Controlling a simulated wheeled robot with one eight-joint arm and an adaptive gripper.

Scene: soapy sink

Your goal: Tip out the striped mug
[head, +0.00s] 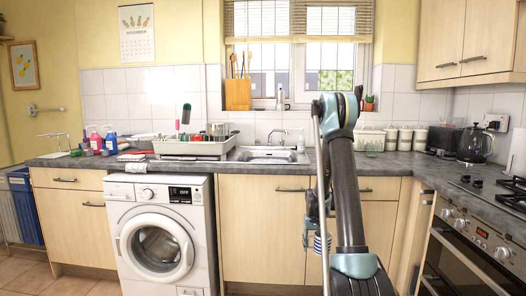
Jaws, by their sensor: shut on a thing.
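The striped mug (322,243), blue and white, shows low in the head view, in front of the cabinet doors and below the worktop edge. My gripper (311,236) is shut on it. My arm's dark link hides part of the mug and the gripper. The mug is too small here to tell its tilt or what is inside. The sink (265,157) is set in the grey worktop, up and left of the mug, with a tap behind it.
A dish rack (190,148) with dishes stands left of the sink. Coloured bottles (108,138) stand further left. White canisters (405,139), a toaster (444,140) and a glass coffee pot (475,145) are at the right. A washing machine (160,240) is under the worktop.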

